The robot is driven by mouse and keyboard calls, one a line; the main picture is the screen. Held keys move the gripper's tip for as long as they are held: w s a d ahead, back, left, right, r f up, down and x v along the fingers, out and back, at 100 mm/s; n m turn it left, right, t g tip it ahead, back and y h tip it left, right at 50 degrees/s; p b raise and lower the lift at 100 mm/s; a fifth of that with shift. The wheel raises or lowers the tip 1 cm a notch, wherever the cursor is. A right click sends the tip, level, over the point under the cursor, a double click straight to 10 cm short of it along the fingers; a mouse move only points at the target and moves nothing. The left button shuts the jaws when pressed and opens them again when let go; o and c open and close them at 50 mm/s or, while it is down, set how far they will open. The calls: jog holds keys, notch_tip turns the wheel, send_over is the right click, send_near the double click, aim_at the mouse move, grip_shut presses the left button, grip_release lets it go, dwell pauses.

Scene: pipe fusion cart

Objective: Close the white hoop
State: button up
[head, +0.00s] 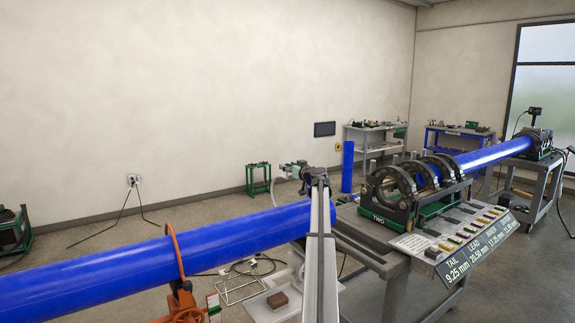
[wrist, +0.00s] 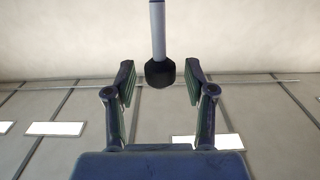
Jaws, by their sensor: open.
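A thin pale curve (head: 276,188) rises beside the blue pipe (head: 90,272), just below my gripper in the head view; it looks like part of the white hoop. My arm hides much of that area, so its full shape cannot be told. My gripper (head: 287,168) is above the pipe, small in the head view. In the wrist view my gripper (wrist: 158,84) is open, its green-padded fingers apart. A grey rod (wrist: 157,28) with a black end (wrist: 160,73) shows between the fingertips, touching neither. I cannot tell whether it belongs to the hoop.
An orange hoop (head: 174,246) arches over the pipe at the left on an orange stand (head: 184,306). A fusion machine (head: 410,190) stands on a grey cart (head: 376,263) at the right.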

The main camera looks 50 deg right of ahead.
jog(key=shift+w+d, duration=0.1)
jog(key=shift+w, duration=0.4)
grip_shut()
jog(key=shift+s+f, duration=0.1)
